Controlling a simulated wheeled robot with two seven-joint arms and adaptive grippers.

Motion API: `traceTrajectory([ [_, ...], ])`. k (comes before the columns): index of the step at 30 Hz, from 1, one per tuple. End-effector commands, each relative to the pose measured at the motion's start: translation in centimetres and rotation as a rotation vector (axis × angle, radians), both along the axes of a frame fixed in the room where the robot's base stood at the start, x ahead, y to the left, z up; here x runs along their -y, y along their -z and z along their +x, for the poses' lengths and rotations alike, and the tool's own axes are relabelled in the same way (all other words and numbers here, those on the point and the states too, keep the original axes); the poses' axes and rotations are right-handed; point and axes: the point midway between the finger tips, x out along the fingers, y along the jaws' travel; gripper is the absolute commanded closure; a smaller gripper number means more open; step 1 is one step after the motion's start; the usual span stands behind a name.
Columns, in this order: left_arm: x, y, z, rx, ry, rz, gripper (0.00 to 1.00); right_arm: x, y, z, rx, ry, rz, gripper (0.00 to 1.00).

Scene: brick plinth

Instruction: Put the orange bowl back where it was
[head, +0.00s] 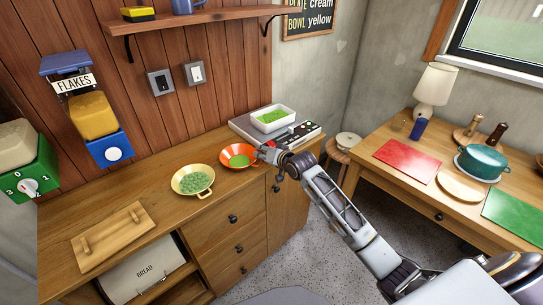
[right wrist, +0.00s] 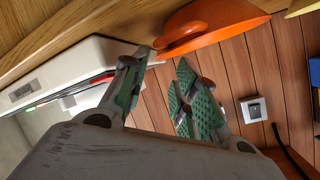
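The orange bowl (head: 231,150) stands upright on the wooden counter, with green contents, just left of the kitchen scale. My right gripper (head: 265,154) is at the bowl's right side, close to its rim. In the right wrist view the orange bowl (right wrist: 232,28) and its small side handle lie just past the fingertips. The right gripper (right wrist: 161,58) is open there, with an empty gap between its green-padded fingers; I cannot tell whether a finger touches the handle. My left gripper is not in view.
The scale (head: 308,130) carries a white dish (head: 286,123) of green stuff. A yellow bowl (head: 207,173) with green pieces stands left of the orange one. A wooden board (head: 115,236) lies at the counter's left. A stool (head: 338,157) stands between counter and table (head: 388,134).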

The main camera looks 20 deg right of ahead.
Motion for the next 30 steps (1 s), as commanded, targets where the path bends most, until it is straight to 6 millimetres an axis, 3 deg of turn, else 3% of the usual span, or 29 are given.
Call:
traceTrajectory([
  [15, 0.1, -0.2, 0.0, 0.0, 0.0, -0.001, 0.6, 1.1, -1.9, -4.3, 0.0, 0.0, 0.0, 0.71],
  [30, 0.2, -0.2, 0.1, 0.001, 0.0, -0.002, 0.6, 1.2, -2.2, -5.0, 0.0, 0.0, 0.0, 0.71],
])
